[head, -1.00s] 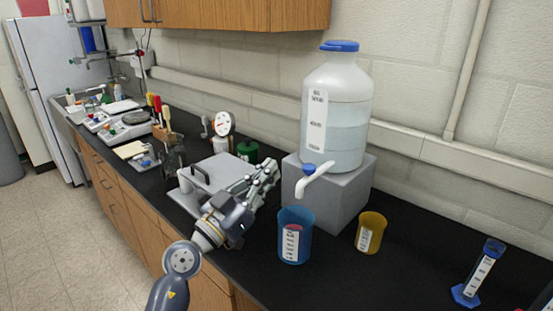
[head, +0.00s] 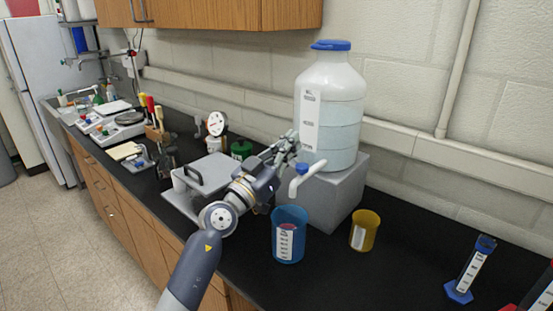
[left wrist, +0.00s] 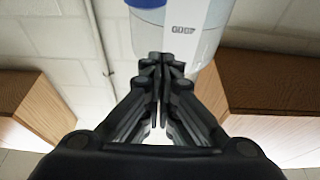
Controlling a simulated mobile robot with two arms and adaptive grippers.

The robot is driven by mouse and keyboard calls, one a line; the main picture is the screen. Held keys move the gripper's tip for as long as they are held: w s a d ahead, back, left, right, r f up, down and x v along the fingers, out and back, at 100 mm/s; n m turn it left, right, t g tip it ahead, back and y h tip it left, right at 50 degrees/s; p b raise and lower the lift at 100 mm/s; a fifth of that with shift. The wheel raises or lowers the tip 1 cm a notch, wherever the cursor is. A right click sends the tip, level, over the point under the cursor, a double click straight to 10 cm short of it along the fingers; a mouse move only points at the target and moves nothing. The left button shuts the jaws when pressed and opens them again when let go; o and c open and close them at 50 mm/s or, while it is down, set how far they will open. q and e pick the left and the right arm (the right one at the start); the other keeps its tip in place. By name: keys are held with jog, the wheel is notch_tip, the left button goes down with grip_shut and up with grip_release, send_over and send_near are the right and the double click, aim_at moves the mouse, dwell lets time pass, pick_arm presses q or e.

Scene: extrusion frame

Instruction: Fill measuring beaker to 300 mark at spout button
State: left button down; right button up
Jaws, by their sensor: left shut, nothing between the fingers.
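The clear carboy (head: 330,110) with a blue cap stands on a grey block (head: 335,200) and holds water. Its white spout with a blue button (head: 301,168) points out over the counter. The blue measuring beaker (head: 289,238) stands upright on the counter below the spout, with a white scale label and something reddish showing at the label's top. My left gripper (head: 291,143) is shut and empty, just left of and above the spout button, close to the carboy. The carboy (left wrist: 190,22) also shows ahead of the shut fingers (left wrist: 160,62) in the left wrist view. My right gripper is out of view.
A yellow beaker (head: 364,231) stands right of the blue one. A blue-based graduated cylinder (head: 472,270) is at the far right. A grey lidded plate with a handle (head: 203,178) lies behind my left arm. The black counter between the yellow beaker and cylinder is clear.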

aim_at(302, 167)
pick_arm(q)
notch_tip(302, 167, down, 4)
jog(key=shift+f+b, duration=0.1)
jog(key=shift+b, duration=0.9)
jog(key=shift+s+f, duration=0.1)
jog(key=shift+f, duration=0.9)
dwell(5.8)
